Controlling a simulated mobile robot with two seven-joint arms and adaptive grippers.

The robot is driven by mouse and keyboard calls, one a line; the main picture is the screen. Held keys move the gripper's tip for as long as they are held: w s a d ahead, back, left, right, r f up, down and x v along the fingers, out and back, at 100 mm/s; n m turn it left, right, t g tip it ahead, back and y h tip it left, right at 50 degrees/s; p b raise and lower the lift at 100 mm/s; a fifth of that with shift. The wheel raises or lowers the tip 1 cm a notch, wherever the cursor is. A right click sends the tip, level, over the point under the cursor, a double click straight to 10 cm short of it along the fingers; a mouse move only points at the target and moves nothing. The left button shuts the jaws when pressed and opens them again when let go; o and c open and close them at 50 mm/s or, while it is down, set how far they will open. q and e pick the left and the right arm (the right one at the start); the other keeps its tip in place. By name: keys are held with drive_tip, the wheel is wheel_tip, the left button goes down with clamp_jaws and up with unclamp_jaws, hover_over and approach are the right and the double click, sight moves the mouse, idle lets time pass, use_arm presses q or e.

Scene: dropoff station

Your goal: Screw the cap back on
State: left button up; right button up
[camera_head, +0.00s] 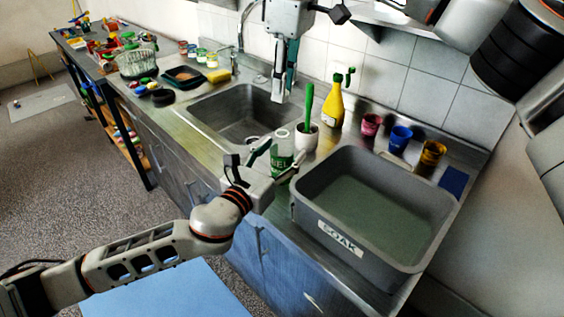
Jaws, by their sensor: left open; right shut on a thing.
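A bottle with a green label (282,158) stands on the counter at the sink's front right corner. Its pale top shows no cap. My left gripper (277,163) is open, with its fingers at the near side of the bottle; I cannot tell if they touch it. My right gripper (283,97) points down above and behind the bottle, over the sink's right side. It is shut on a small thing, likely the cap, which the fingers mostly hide.
A white pot (305,139) with a green-handled brush and a yellow bottle (333,109) stand close to the right. A grey SOAK tub (313,212) fills the counter's right. The sink (215,112) lies left. Pink, blue and yellow cups (400,139) line the wall.

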use_arm(q)
clamp_jaws()
use_arm(e)
drive_tip(key=shift+f, duration=2.5)
drive_tip(key=shift+f, duration=0.85)
drive_tip(key=shift+f, duration=0.6)
